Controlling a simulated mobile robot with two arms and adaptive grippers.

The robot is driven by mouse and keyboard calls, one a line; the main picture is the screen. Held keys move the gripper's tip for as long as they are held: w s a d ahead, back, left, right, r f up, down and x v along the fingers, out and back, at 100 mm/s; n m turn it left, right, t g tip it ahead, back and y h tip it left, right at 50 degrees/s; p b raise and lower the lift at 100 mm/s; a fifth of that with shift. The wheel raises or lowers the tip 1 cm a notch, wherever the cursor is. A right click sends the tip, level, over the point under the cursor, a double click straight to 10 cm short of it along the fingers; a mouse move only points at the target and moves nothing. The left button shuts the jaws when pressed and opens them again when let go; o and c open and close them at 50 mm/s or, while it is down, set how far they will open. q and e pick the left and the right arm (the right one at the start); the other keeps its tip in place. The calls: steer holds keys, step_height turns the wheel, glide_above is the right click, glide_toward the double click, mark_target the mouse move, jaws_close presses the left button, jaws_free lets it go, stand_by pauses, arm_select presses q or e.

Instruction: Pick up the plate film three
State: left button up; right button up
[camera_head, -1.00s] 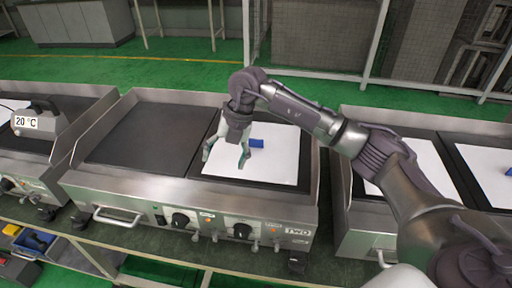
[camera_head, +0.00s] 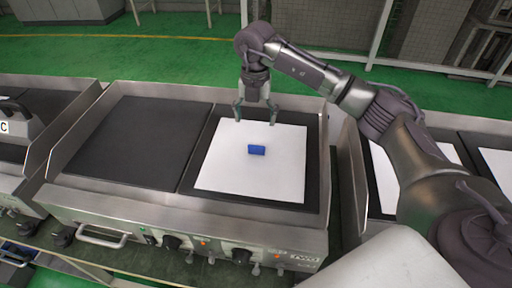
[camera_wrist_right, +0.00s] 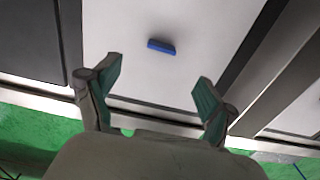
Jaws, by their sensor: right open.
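A white plate film (camera_head: 225,165) lies flat on the right dark heating plate of the middle station, labelled TWO. A small blue block (camera_head: 257,150) sits near its middle, like a handle. My right gripper (camera_head: 256,121) is open and empty above the film's far edge, beyond the blue block. In the right wrist view the open fingers (camera_wrist_right: 158,82) stand apart, with the blue block (camera_wrist_right: 161,47) ahead of them on the white film (camera_wrist_right: 200,35). Another white film (camera_head: 388,182) lies on the station to the right, partly hidden by my right arm. My left gripper is not in view.
The left dark plate (camera_head: 135,140) of the middle station is bare. Raised metal walls edge the stations. A grey handled object (camera_head: 28,118) stands on the left station. Another white film (camera_head: 497,165) shows at the far right.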

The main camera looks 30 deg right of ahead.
glide_above(256, 147)
step_height(256, 147, down, 6)
steer(key=shift+r, duration=0.1)
steer(key=shift+w+f+p, duration=0.1)
steer(key=shift+f+p, duration=0.25)
steer(key=shift+f, duration=0.25)
step_height(256, 147, down, 4)
steer(key=shift+d+f+p, duration=0.15)
steer(key=shift+p, duration=0.4)
steer(key=shift+f, duration=0.2)
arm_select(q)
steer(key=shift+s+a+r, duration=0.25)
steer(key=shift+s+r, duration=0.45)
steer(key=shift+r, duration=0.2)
arm_select(e)
steer(key=c, duration=1.2)
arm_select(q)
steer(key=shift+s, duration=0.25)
arm_select(e)
steer(key=shift+c, duration=0.4)
steer(key=shift+r, duration=0.15)
